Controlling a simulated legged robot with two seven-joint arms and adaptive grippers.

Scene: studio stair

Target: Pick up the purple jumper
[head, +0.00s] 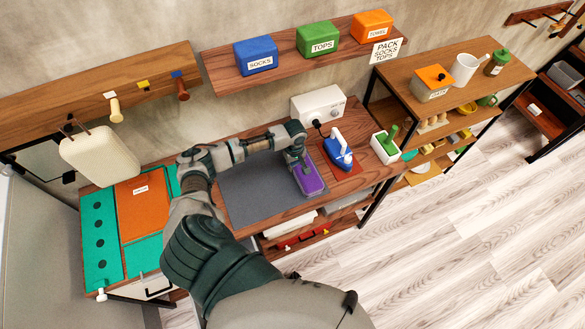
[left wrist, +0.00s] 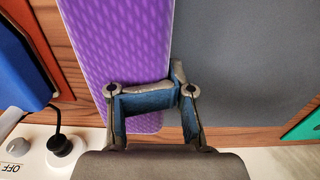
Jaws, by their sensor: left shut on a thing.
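The purple jumper (head: 311,184) is a flat, folded block at the right end of the dark grey mat (head: 250,193) on the wooden table. It fills much of the left wrist view (left wrist: 118,45), with a patterned purple face. My left gripper (head: 299,164) reaches across the mat from the left and is shut on the jumper at its edge nearest the wall. Its fingers (left wrist: 150,98) also show in the left wrist view, at the jumper's edge. I cannot tell whether the jumper is clear of the mat. My right gripper is not in view.
A blue iron (head: 338,150) stands close right of the jumper, by a white socket box (head: 318,104). A white box with a green item (head: 385,147) stands further right. A shelf above holds socks (head: 256,55), tops (head: 318,39) and towel (head: 372,26) boxes.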

